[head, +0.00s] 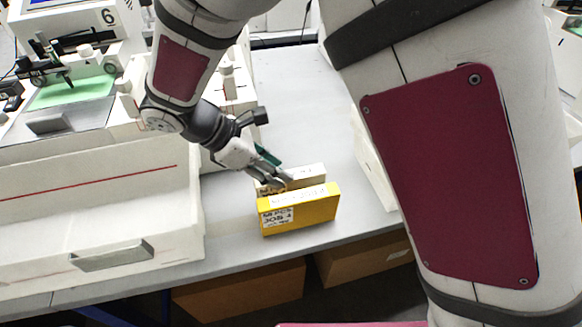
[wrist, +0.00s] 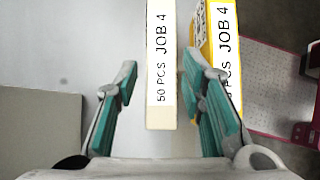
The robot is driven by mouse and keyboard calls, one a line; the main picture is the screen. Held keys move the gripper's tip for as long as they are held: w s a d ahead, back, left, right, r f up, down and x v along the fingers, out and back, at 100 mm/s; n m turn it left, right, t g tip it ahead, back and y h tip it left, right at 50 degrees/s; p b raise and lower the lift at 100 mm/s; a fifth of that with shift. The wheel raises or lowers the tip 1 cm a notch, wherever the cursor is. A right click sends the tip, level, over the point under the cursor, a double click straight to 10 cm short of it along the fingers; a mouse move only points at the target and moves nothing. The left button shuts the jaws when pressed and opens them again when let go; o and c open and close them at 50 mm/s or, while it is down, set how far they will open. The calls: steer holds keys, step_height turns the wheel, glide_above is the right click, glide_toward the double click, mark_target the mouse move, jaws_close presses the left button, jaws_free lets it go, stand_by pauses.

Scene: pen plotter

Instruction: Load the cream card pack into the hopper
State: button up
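The cream card pack (head: 308,174) stands upright on the grey table, just behind a yellow pack (head: 312,211). In the wrist view the cream pack (wrist: 161,98) shows a white label reading "50 PCS JOB 4". My gripper (head: 272,178) is at the left end of the packs. In the wrist view my gripper (wrist: 160,70) is open, with the cream pack between its fingers and gaps on both sides. The right finger overlaps the near edge of the yellow pack (wrist: 205,42); whether they touch is unclear. I cannot make out the hopper for certain.
A white plotter marked 6 (head: 75,25) stands at the back left, beside a large white cabinet with a handle (head: 110,255). A white box (head: 373,165) stands right of the packs. Bare table (head: 300,90) lies behind them. Brown cartons (head: 240,290) sit below the table edge.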

mark_target(290, 188)
steer(key=shift+x, duration=2.7)
steer(key=shift+c, duration=0.3)
jaws_close()
